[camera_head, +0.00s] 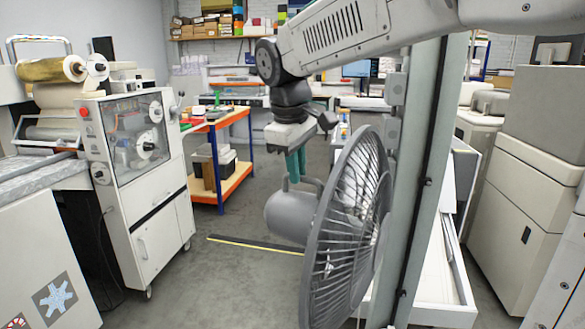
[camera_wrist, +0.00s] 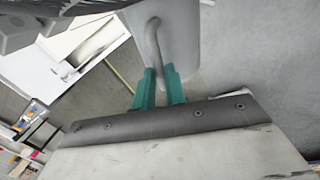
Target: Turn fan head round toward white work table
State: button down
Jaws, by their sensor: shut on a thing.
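The grey fan head (camera_head: 345,235) stands in the middle of the head view, with its round wire cage turned to the right and its motor housing (camera_head: 290,216) at the left. A bent handle (camera_head: 312,184) rises from the housing; in the wrist view the handle (camera_wrist: 153,42) runs down between the teal fingers. My gripper (camera_head: 294,172) is shut on this handle from above; it also shows in the wrist view (camera_wrist: 160,80). A white table-like surface (camera_head: 432,272) lies right of the cage, partly hidden by a post; I cannot tell whether it is the white work table.
A grey upright post (camera_head: 410,180) stands close right of the cage. A white laminating machine (camera_head: 150,195) is at the left, and an orange-edged trolley (camera_head: 236,184) behind. Beige cabinets (camera_head: 525,200) fill the right. Open floor (camera_head: 190,275) lies left of the fan.

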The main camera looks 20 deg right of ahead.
jog(key=shift+w+d+m, duration=0.1)
jog(key=shift+d+m, duration=0.1)
jog(key=shift+m, duration=0.1)
jog(key=m, duration=0.1)
jog(key=d+m, duration=0.1)
jog(key=m, duration=0.1)
jog(key=shift+w+d+g, duration=0.2)
jog(key=shift+w+g, duration=0.1)
jog(key=shift+w, duration=0.05)
jog(key=d+m, duration=0.1)
jog(key=m, duration=0.2)
jog(key=shift+w+d+f+m+g, duration=0.1)
jog(key=shift+w+d+m+g, duration=0.1)
jog(key=shift+d+m+g, duration=0.2)
jog(key=m, duration=0.1)
jog(key=d+m, duration=0.1)
jog(key=m, duration=0.1)
jog(key=shift+s+d+g, duration=0.1)
jog(key=shift+d+g, duration=0.1)
jog(key=shift+g, duration=0.1)
jog(key=shift+s+d+m, duration=0.15)
jog(key=shift+d+m, duration=0.15)
jog(key=shift+m, duration=0.5)
jog(key=shift+s+d+m, duration=0.1)
jog(key=shift+d+m, duration=0.15)
jog(key=shift+m, duration=0.55)
jog(key=shift+g, duration=0.3)
jog(key=c, duration=1.5)
grip_release()
jog(key=shift+o, duration=0.2)
